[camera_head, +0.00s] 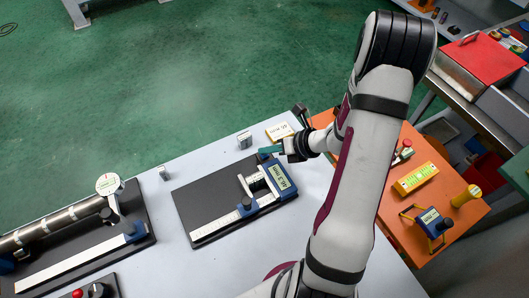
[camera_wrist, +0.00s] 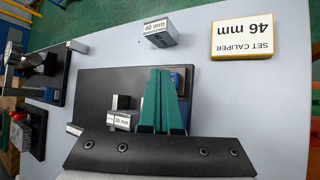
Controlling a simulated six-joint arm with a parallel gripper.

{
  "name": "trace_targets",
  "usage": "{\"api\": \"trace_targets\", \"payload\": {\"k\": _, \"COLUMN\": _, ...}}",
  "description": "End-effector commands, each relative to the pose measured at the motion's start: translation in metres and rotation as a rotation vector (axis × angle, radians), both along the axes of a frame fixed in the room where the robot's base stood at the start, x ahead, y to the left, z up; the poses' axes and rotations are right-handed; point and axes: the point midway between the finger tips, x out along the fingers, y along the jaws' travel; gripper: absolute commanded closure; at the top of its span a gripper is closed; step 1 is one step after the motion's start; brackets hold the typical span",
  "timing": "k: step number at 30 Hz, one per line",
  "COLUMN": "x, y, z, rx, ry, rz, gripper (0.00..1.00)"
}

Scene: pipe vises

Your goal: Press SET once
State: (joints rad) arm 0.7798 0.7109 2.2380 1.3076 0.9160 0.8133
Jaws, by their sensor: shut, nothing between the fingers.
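A digital caliper (camera_head: 264,182) lies on a dark board (camera_head: 203,203) on the grey table. Its blue housing has a lit display (camera_head: 281,176), too small to read surely. I cannot make out the SET button in either view. My gripper (camera_head: 266,150) has teal fingers, shut and empty, over the far right end of the board by the housing. In the wrist view the fingers (camera_wrist: 160,75) stand in front of the caliper and hide most of it; a blue part (camera_wrist: 181,75) shows behind them. I cannot tell if the fingertips touch anything.
A sign (camera_wrist: 243,38) reads "SET CALIPER 46 mm". A 40 mm block (camera_wrist: 158,34) stands beyond the board; a 30 mm block (camera_wrist: 122,120) is left of the fingers. An orange table (camera_head: 395,235) with several devices stands right.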

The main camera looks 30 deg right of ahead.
Motion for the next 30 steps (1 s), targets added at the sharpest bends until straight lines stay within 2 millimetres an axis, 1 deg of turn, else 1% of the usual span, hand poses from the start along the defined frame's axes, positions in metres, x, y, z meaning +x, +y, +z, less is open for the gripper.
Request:
{"api": "trace_targets", "payload": {"k": 11, "x": -0.0001, "y": 0.0001, "z": -0.0012, "rx": 0.0, "ry": 0.0, "rz": 0.0, "gripper": 1.0}}
{"api": "trace_targets", "payload": {"k": 30, "x": 0.0, "y": 0.0001, "z": -0.0088, "rx": 0.0, "ry": 0.0, "rz": 0.0, "gripper": 1.0}}
